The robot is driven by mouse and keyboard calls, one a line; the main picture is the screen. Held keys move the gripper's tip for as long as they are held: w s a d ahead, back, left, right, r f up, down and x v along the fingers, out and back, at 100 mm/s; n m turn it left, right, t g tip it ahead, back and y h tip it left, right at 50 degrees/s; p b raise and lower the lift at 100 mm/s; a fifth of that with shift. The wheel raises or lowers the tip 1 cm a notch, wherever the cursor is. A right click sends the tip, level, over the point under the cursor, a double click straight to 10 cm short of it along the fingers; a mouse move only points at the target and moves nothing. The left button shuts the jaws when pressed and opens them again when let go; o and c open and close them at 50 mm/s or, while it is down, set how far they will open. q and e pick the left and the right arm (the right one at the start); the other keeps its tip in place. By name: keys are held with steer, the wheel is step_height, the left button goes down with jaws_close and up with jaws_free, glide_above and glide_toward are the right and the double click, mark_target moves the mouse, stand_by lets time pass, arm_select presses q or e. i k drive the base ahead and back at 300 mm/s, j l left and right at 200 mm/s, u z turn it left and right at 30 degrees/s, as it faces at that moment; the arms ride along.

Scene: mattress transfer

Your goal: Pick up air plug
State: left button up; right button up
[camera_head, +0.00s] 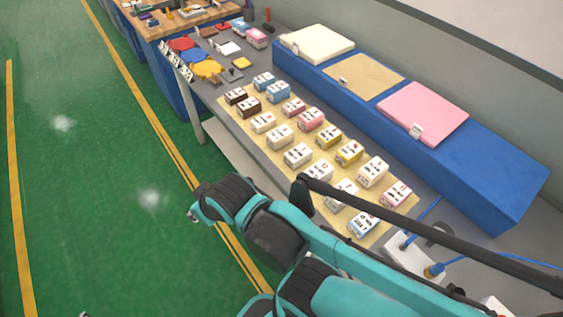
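No thing in view can be named the air plug for certain. Two blue hoses show at the lower right of the table; one ends in a blue-and-yellow fitting (433,270) by a white block (408,256). My teal and black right arm crosses the lower right and covers part of this corner. The arm's far end is at the left, above the green floor, and whether its fingers are open or shut does not show. My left gripper cannot be made out.
A grey table (222,92) bears a tan mat (262,147) with several small labelled boxes. Behind it, a long blue block (495,185) carries cream (318,43), tan (363,77) and pink (423,110) pads. A wooden-topped bench (165,27) stands farther back. The green floor (80,190) at left is clear.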

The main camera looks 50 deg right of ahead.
mark_target(436, 269)
steer(key=z, duration=3.75)
steer(key=i+l+u, duration=0.25)
steer(key=l, duration=0.1)
